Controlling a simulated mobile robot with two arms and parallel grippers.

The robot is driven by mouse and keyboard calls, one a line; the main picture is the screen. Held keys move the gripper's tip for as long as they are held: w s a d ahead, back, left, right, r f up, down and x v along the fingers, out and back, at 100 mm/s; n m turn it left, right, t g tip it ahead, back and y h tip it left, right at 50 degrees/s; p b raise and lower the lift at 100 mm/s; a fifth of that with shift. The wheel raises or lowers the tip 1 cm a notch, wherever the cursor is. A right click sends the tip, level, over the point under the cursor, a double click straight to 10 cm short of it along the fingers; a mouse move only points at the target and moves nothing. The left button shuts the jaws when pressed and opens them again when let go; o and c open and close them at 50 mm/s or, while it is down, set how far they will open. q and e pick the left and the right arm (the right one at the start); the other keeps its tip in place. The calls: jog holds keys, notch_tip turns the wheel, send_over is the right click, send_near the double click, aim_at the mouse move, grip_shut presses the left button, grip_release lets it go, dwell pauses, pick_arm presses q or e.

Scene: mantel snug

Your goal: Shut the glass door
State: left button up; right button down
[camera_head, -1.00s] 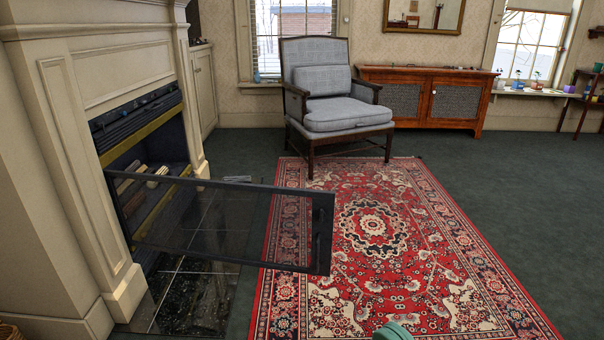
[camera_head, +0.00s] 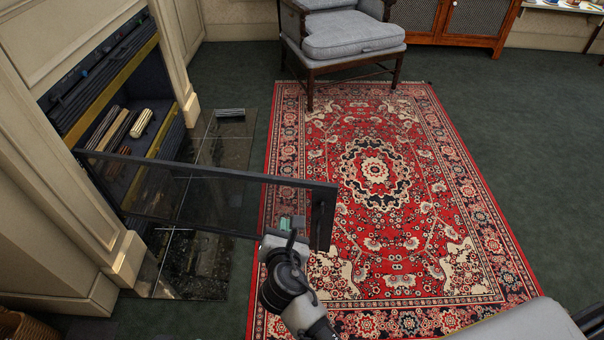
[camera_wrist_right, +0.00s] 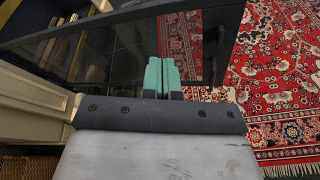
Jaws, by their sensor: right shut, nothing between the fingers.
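The glass door (camera_head: 190,195) of the fireplace stands wide open. It is a dark-framed pane hinged at the left on the fireplace and reaching out over the hearth to the edge of the rug. A dark handle (camera_head: 322,218) is at its free right end. My right gripper (camera_head: 291,223) is shut and empty, close to the door near that free end; I cannot tell whether it touches. In the right wrist view its green fingers (camera_wrist_right: 163,75) are together in front of the door's glass (camera_wrist_right: 100,52). My left gripper is not in view.
The fireplace opening (camera_head: 125,120) holds several logs (camera_head: 142,123) behind the door. Dark hearth tiles (camera_head: 205,262) lie below it, with a small grey object (camera_head: 230,113) on them. A red patterned rug (camera_head: 400,240) covers the open floor. A grey armchair (camera_head: 350,38) stands at the back.

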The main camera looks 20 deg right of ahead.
jog(key=d+n+g+h, duration=0.1)
jog(key=n+h, duration=0.1)
jog(key=h+b, duration=0.1)
jog(key=b, duration=0.1)
send_near(304, 185)
jog(key=w+f, duration=0.1)
jog(key=x, duration=0.2)
jog(key=b+x, duration=0.1)
jog(key=x, duration=0.2)
jog(key=shift+w+d+r, duration=0.15)
jog(key=shift+d+r, duration=0.05)
jog(key=shift+d, duration=0.05)
jog(key=shift+w+d, duration=0.2)
jog(key=shift+w, duration=0.15)
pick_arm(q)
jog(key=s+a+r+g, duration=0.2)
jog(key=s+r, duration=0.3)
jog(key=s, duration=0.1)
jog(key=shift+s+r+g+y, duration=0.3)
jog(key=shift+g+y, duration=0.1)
pick_arm(e)
jog(key=shift+r, duration=0.1)
